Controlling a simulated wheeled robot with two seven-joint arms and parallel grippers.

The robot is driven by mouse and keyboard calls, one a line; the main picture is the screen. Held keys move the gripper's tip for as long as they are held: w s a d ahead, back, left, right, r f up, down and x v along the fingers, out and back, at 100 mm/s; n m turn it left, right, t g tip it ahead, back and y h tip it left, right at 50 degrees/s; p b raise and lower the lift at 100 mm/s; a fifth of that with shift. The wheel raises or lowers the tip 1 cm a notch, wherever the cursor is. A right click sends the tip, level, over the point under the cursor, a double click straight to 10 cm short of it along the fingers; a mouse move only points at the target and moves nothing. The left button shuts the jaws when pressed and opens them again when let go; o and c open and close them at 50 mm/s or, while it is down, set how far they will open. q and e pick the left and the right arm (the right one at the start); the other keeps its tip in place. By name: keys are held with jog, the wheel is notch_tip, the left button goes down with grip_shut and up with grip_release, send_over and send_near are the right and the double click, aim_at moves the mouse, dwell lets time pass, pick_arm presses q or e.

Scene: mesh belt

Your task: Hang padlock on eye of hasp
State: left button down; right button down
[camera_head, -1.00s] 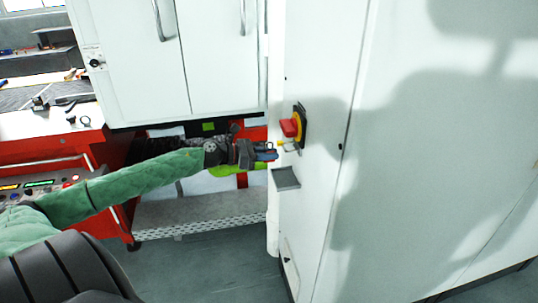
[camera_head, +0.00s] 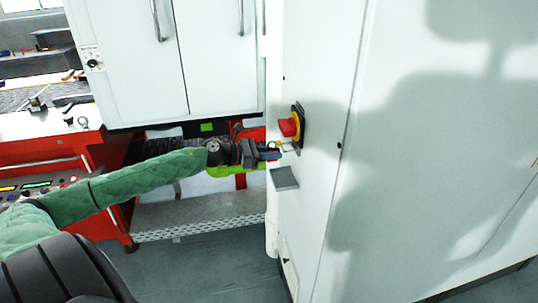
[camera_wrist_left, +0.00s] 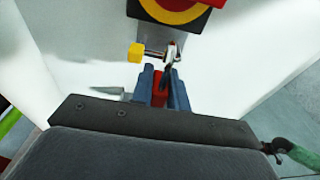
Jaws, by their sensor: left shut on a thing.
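My left gripper (camera_wrist_left: 160,88) is shut on the red body of a padlock (camera_wrist_left: 160,86), held between its blue fingers. The padlock's metal shackle (camera_wrist_left: 169,65) points up, toward the switch. It meets or overlaps the metal hasp (camera_wrist_left: 154,53), which has a yellow end piece on its left; I cannot tell whether the shackle passes through the eye. In the head view my left gripper (camera_head: 268,152) is at the white cabinet's side, just below the red switch handle (camera_head: 289,127). The padlock is too small to make out clearly there. My right gripper is not in view.
The red and yellow rotary switch (camera_wrist_left: 175,8) is just above the hasp. A small grey ledge (camera_head: 285,178) juts from the cabinet (camera_head: 315,220) below my gripper. A white double-door cabinet (camera_head: 215,60) stands behind my arm, and a red workbench (camera_head: 40,150) is at left.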

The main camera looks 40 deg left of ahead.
aim_at(283, 149)
pick_arm(q)
jog(key=shift+w+d, duration=0.2)
dwell(0.3)
jog(key=shift+r+x, duration=0.1)
jog(key=shift+x, duration=0.65)
jog(key=shift+r+x, duration=0.15)
jog(key=shift+x, duration=0.55)
notch_tip(283, 149, down, 2)
jog(key=shift+b, duration=0.95)
jog(key=c, duration=1.3)
grip_release()
